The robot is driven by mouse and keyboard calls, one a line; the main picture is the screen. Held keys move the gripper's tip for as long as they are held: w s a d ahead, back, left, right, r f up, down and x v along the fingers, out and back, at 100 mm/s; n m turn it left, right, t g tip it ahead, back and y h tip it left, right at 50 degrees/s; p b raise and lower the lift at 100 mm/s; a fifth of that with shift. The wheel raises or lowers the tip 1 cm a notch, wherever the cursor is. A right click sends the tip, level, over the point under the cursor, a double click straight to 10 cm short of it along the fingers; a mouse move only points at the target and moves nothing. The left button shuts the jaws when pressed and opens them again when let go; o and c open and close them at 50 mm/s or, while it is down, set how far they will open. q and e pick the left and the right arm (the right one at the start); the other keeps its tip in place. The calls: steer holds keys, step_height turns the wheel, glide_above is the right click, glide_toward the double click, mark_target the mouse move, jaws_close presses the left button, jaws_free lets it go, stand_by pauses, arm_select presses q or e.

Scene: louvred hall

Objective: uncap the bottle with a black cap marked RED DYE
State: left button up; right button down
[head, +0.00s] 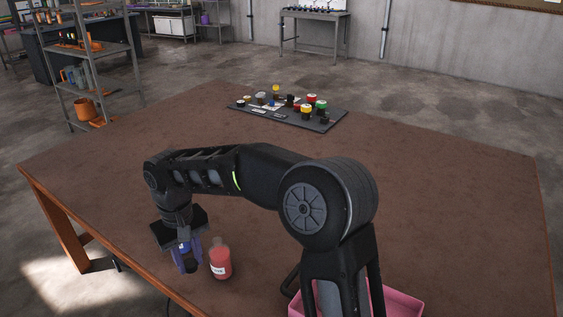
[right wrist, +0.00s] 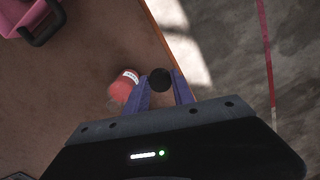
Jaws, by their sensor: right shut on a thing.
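The bottle (head: 220,263) of red liquid stands upright on the brown table near its front left. It has a white label, too small to read, and a clear neck with no cap on it. It also shows in the right wrist view (right wrist: 121,90), left of the fingers. My right gripper (head: 187,262) is just left of the bottle, with purple fingers pointing down. The fingers are shut on a round black cap (right wrist: 160,79), apart from the bottle. My left gripper is not in view.
A pink bin (head: 408,302) is at the near right, partly behind my arm. The table's left edge is close to the gripper. The middle and right of the table are clear.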

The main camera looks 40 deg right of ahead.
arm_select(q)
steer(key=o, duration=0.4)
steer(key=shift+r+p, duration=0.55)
arm_select(e)
steer(key=shift+s+d+r+n, duration=0.2)
steer(key=shift+d+n, duration=0.35)
steer(key=shift+n, duration=0.25)
arm_select(q)
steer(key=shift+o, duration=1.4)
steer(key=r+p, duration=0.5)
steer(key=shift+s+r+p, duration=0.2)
steer(key=shift+p, duration=0.1)
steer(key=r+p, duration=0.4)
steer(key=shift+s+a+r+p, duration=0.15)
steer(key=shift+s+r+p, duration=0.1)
steer(key=shift+p, duration=0.15)
arm_select(e)
steer(key=s+d+n, duration=1)
steer(key=d+n, duration=0.1)
steer(key=n, duration=1.2)
steer(key=shift+r+n, duration=0.3)
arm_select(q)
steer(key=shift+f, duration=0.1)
arm_select(e)
steer(key=shift+d, duration=0.1)
